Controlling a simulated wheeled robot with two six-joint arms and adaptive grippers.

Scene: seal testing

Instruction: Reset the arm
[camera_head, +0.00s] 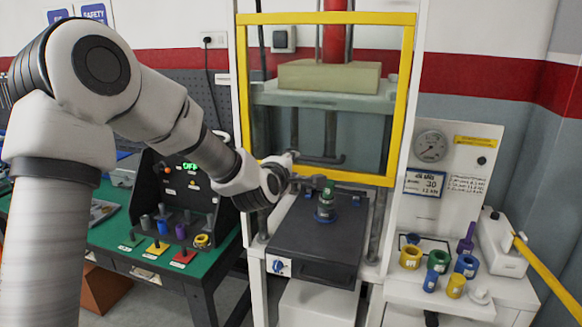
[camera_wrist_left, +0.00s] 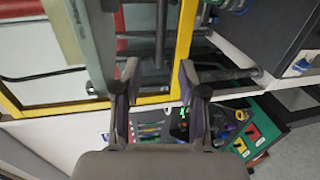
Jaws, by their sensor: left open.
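My left arm comes in from the left, and my left gripper (camera_head: 288,168) is at the lower left of the yellow-framed guard (camera_head: 330,177) of the press. It is small there and partly hidden by its own wrist. In the left wrist view my left gripper (camera_wrist_left: 157,82) is open, its fingers apart with nothing held between them. The yellow frame (camera_wrist_left: 184,38) lies behind the fingers in that view. A dark grey bar handle (camera_head: 322,160) sits close to the gripper in the head view; I cannot tell if they touch. My right gripper is not in view.
A dark platform (camera_head: 312,240) with a green-topped blue part (camera_head: 325,203) stands below the guard. A green bench (camera_head: 120,235) with a control box is at left. A white side table (camera_head: 500,290) holds coloured rings, beside a gauge panel (camera_head: 440,175). A yellow bar (camera_head: 548,270) is at right.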

